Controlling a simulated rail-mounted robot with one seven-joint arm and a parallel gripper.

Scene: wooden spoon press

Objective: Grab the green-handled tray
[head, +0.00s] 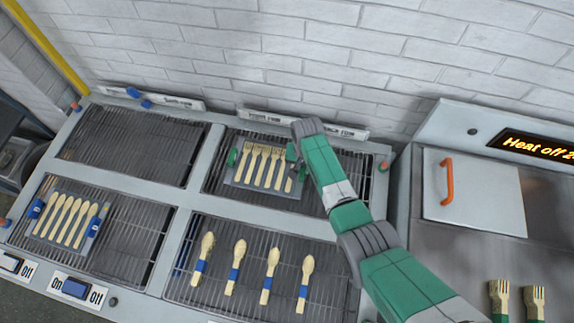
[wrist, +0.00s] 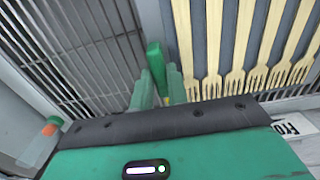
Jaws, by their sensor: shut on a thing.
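The green-handled tray (head: 236,179) lies on the back right wire rack and holds several pale wooden forks (head: 264,166). Its left green handle (head: 232,157) is free in the head view. My gripper (head: 293,160) is at the tray's right end, where the arm partly hides the other handle. In the wrist view my gripper (wrist: 160,88) is shut on that upright green handle (wrist: 154,56), with a finger on each side. The forks (wrist: 240,50) lie beside it to the right in that view.
A blue-handled tray (head: 91,228) with wooden utensils lies on the front left rack. Several blue-banded wooden spoons (head: 236,262) lie on the front right rack. The back left rack (head: 130,145) is empty. A machine with an orange-handled door (head: 470,190) stands at right, two wooden forks (head: 500,298) before it.

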